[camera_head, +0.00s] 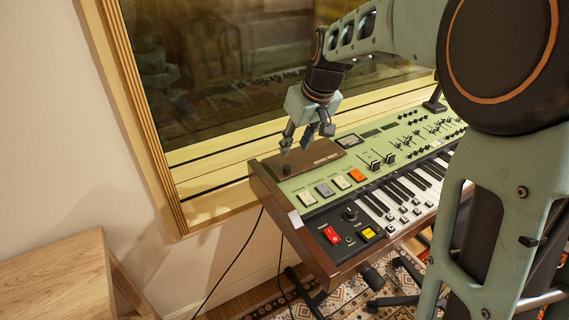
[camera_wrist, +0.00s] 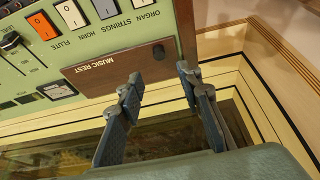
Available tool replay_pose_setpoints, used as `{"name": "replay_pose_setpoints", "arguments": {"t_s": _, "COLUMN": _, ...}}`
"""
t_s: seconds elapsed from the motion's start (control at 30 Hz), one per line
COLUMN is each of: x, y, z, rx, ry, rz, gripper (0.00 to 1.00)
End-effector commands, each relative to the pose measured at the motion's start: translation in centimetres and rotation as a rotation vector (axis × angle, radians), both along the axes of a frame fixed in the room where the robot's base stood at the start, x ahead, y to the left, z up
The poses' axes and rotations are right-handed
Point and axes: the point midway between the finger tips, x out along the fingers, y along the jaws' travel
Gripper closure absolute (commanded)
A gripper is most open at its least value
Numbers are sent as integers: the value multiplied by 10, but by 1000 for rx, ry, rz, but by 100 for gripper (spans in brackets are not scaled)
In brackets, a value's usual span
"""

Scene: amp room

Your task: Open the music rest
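The music rest is a flat brown wooden panel (camera_head: 316,155) lying flush in the green top of the keyboard, near its left end. In the wrist view the panel (camera_wrist: 105,71) carries the words "MUSIC REST" and a small black knob (camera_wrist: 158,52) close to one end. The knob (camera_head: 287,169) also shows in the head view. My gripper (camera_head: 306,142) is over the panel, pointing down, with its fingers apart and nothing between them. In the wrist view the gripper (camera_wrist: 161,75) has its fingertips to either side of the knob's line; contact cannot be told.
The keyboard (camera_head: 325,236) has coloured switches (camera_head: 357,175), sliders and keys in front of the panel. A wood-framed window (camera_head: 225,75) stands close behind it. Cables hang beside the keyboard.

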Motion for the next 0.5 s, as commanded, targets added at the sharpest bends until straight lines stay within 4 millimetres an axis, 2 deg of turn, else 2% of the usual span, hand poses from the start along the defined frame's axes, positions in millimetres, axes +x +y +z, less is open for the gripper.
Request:
{"name": "replay_pose_setpoints", "arguments": {"t_s": 0.3, "x": 17, "y": 13, "z": -56, "rx": -2, "ry": 4, "rz": 1, "gripper": 67}}
{"name": "replay_pose_setpoints", "arguments": {"t_s": 0.5, "x": 27, "y": 19, "z": -83, "rx": -2, "ry": 2, "rz": 0, "gripper": 67}}
